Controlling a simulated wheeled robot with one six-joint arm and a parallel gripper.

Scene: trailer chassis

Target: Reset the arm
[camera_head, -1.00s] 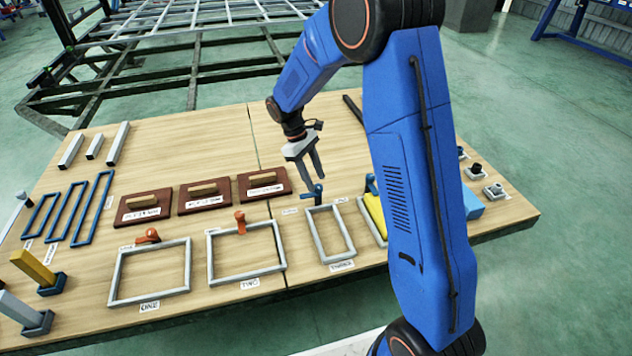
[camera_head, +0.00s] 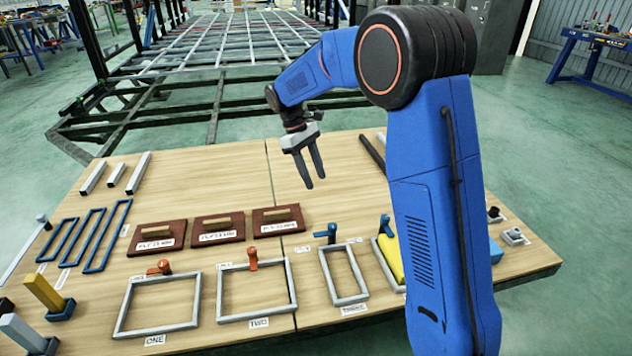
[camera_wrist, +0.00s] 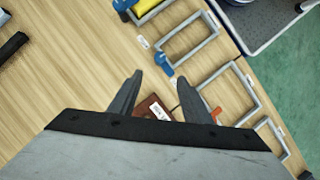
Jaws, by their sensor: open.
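My gripper (camera_head: 312,170) hangs above the wooden table (camera_head: 330,200), behind the dark red boards, with its two fingers pointing down. The fingers are apart and nothing is between them. In the wrist view my gripper (camera_wrist: 157,95) also shows open, with a dark red board (camera_wrist: 152,112) seen below and partly hidden by the gripper body. My blue arm covers part of the table's right side in the head view.
Dark red boards (camera_head: 218,228) with wooden handles lie mid-table. Grey rectangular frames (camera_head: 157,330) and blue and orange clamps (camera_head: 252,260) lie nearer. Blue frames (camera_head: 107,236) lie left. A metal chassis (camera_head: 215,95) stands behind. The table's back middle is mostly clear.

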